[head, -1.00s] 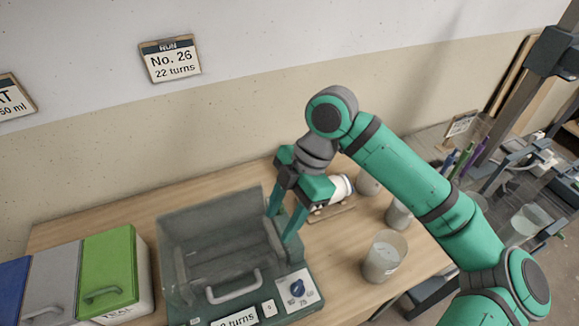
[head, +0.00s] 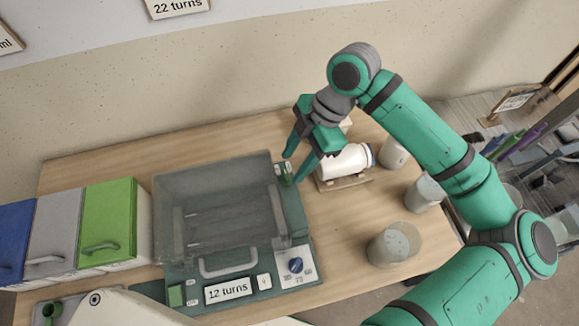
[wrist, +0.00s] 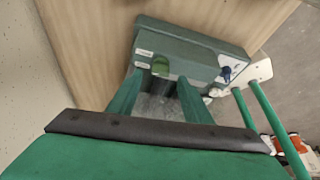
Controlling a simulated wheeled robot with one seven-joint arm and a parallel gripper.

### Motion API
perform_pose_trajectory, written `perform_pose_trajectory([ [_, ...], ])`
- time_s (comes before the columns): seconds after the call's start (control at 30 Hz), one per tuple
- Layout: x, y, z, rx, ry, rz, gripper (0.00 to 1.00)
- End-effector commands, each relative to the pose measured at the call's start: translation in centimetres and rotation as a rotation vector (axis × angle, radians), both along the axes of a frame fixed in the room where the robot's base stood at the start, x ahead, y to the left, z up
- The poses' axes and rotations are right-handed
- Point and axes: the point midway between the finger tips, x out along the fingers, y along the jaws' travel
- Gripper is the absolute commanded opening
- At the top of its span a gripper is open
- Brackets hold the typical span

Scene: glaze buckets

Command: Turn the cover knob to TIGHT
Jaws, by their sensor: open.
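The machine (head: 262,262) stands on the table with a clear cover (head: 215,195) over its trough. A small green knob (head: 286,178) sits at its back right corner, which I take for the cover knob. It also shows in the wrist view (wrist: 160,66), between and beyond my fingertips, with two small white labels beside it, too small to read. My gripper (head: 295,168) is open and empty, pointing down at the knob, with one finger on each side in the picture. I cannot tell whether the fingers touch it.
A blue dial (head: 296,265) and a "12 turns" display (head: 228,290) are on the machine's front. A white jar (head: 345,161) lies on a wooden stand (head: 343,183) to the right. Beakers, one of them here (head: 394,244), stand further right. Coloured bins (head: 107,225) are at left.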

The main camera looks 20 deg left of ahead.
Motion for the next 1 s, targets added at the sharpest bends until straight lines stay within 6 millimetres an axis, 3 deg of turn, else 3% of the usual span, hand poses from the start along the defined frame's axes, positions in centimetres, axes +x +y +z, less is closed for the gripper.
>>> perform_pose_trajectory([
  [0.3, -1.0, 1.2, -3.3, 0.0, 0.001, 0.004, 0.45],
  [0.67, -1.1, 1.3, -3.7, 0.001, 0.0, 0.003, 0.45],
  [0.83, -1.1, 1.3, -3.7, 0.001, 0.0, 0.003, 0.05],
  [1.0, -1.1, 1.3, -3.7, 0.001, 0.0, 0.0, 0.04],
])
